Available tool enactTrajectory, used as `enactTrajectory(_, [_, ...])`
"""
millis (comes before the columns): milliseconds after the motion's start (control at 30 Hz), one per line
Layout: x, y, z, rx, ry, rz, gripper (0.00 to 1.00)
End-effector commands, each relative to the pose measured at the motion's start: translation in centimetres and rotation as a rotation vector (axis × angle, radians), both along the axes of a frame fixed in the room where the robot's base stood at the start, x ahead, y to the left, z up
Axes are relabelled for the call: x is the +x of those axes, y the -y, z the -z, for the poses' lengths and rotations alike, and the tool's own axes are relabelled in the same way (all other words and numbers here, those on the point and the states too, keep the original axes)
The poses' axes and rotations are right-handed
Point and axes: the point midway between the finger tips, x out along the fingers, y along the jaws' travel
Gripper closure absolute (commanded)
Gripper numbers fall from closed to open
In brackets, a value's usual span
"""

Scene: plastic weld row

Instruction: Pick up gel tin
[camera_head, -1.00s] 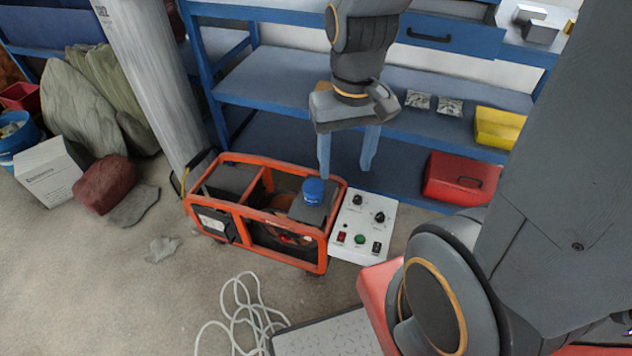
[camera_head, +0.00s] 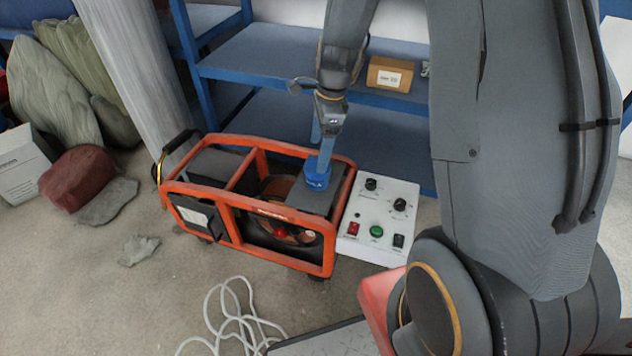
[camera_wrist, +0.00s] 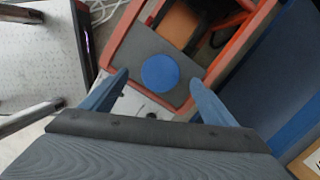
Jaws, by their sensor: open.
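The gel tin is a small round blue tin (camera_head: 317,175) on the dark grey top plate at the right end of an orange-framed generator (camera_head: 262,208). In the wrist view the tin (camera_wrist: 160,74) shows as a blue disc ahead of the fingertips, roughly midway between them. My gripper (camera_head: 322,150) is over the tin in the head view, with its blue fingers pointing down and partly overlapping the tin. In the wrist view my gripper (camera_wrist: 160,82) has its two fingers wide apart with nothing between them. Whether a finger touches the tin cannot be told.
A white control box (camera_head: 378,218) with knobs and buttons stands against the generator's right side. Blue shelving (camera_head: 270,75) with a cardboard box (camera_head: 390,74) rises behind. The generator's orange bars surround the plate. A white cable (camera_head: 235,318) lies on the floor in front.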

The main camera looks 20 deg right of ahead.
Motion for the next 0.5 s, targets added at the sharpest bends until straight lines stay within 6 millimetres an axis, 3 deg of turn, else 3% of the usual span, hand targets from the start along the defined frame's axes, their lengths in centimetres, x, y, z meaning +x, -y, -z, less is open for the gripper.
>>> enactTrajectory(500, [0.4, -0.2, 4.7, 0.005, -0.007, 0.047, 0.2])
